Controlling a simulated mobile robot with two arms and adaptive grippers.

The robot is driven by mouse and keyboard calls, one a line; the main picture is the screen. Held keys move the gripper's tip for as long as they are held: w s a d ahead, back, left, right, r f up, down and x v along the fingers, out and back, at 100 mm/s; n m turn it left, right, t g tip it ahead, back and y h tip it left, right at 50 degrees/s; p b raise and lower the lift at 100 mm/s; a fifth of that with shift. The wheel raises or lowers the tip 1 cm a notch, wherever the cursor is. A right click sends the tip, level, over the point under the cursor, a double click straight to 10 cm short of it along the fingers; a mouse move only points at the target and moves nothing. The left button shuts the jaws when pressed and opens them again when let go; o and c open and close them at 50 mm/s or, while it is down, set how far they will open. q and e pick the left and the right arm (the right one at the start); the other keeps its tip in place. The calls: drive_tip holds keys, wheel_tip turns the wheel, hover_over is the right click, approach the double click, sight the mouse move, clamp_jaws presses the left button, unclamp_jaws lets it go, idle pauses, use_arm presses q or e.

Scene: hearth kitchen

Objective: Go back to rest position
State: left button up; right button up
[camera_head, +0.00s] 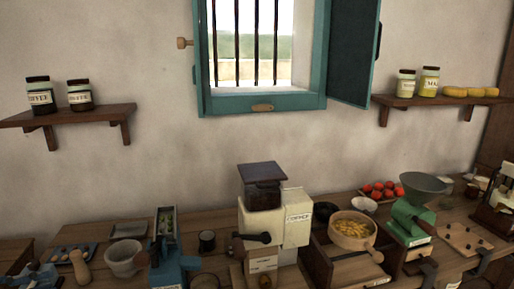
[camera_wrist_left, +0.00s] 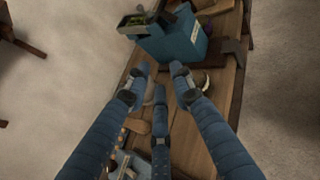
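My left gripper (camera_wrist_left: 160,82) shows in the left wrist view with its blue fingers spread and nothing between the tips. It points at the wooden counter (camera_wrist_left: 225,100), beside a blue box-like device (camera_wrist_left: 180,42). How far the fingertips are from the counter I cannot tell. I cannot pick out the left gripper clearly in the head view. My right gripper shows in neither view.
The counter holds a cream grinder (camera_head: 292,221), a wooden bowl (camera_head: 352,231), a green grinder (camera_head: 408,219), a blue device (camera_head: 172,266) and a white mortar (camera_head: 122,261). Wall shelves (camera_head: 70,116) flank a barred window with an open shutter (camera_head: 353,50).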

use_arm(q)
wheel_tip(320, 180, down, 16)
drive_tip(key=s+d+n+t+y, duration=0.1)
drive_tip(key=n+y, duration=0.6)
drive_tip(key=n, duration=0.9)
drive_tip(key=s+d+r+n+t+y, duration=0.15)
drive_tip(key=n+y, duration=0.45)
drive_tip(key=n, duration=1)
drive_tip(key=s+d+f+n+g+h, duration=0.2)
drive_tip(key=s+d+f+n+g, duration=0.35)
drive_tip(key=s+d, duration=0.55)
drive_tip(key=s+d+f+n+g+h, duration=0.3)
drive_tip(key=s+d+f+n+g, duration=0.25)
drive_tip(key=d, duration=0.85)
wheel_tip(320, 180, down, 25)
drive_tip(key=s, duration=0.2)
drive_tip(key=s+a+f+g, duration=0.1)
drive_tip(key=s+a+f, duration=0.2)
drive_tip(key=s+f, duration=1.4)
drive_tip(key=shift+s+f+g, duration=0.35)
drive_tip(key=shift+s+f, duration=0.05)
drive_tip(key=shift+s, duration=0.2)
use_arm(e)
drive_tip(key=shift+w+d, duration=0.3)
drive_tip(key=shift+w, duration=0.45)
